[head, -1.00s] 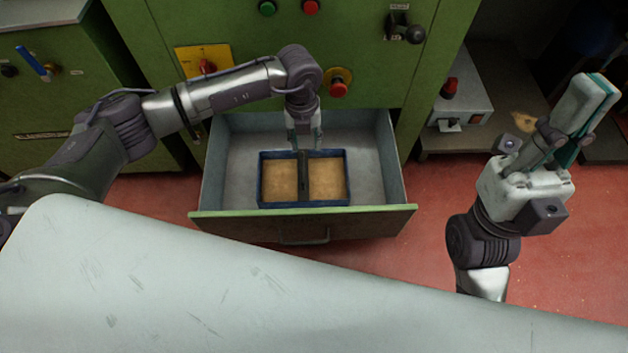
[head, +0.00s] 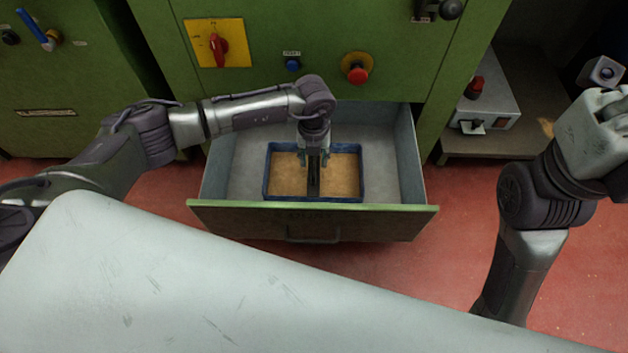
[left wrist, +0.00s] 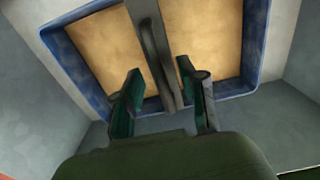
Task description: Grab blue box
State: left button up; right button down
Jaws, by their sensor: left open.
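The blue box (head: 285,197) is a shallow rectangular tray with a tan inside and a dark upright divider or handle (head: 313,184) across its middle. It lies in the open drawer, close to the front wall. My left gripper (head: 313,158) points down over the box's middle and is open. In the left wrist view, the blue box (left wrist: 80,78) fills the upper part, and the dark handle (left wrist: 152,42) runs between the two spread fingers (left wrist: 160,78). I cannot tell whether either finger touches it. My right arm shows at the right, its fingers cut off by the frame edge.
The grey drawer (head: 240,170) with a green front edge surrounds the box. The green cabinet (head: 320,25) with a red switch and buttons stands behind it. A pale surface (head: 200,285) fills the foreground. Free drawer floor lies on both sides of the box.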

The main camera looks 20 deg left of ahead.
pick_arm(q)
jog(key=shift+f, duration=0.65)
grip_shut()
jog(key=shift+r, duration=0.1)
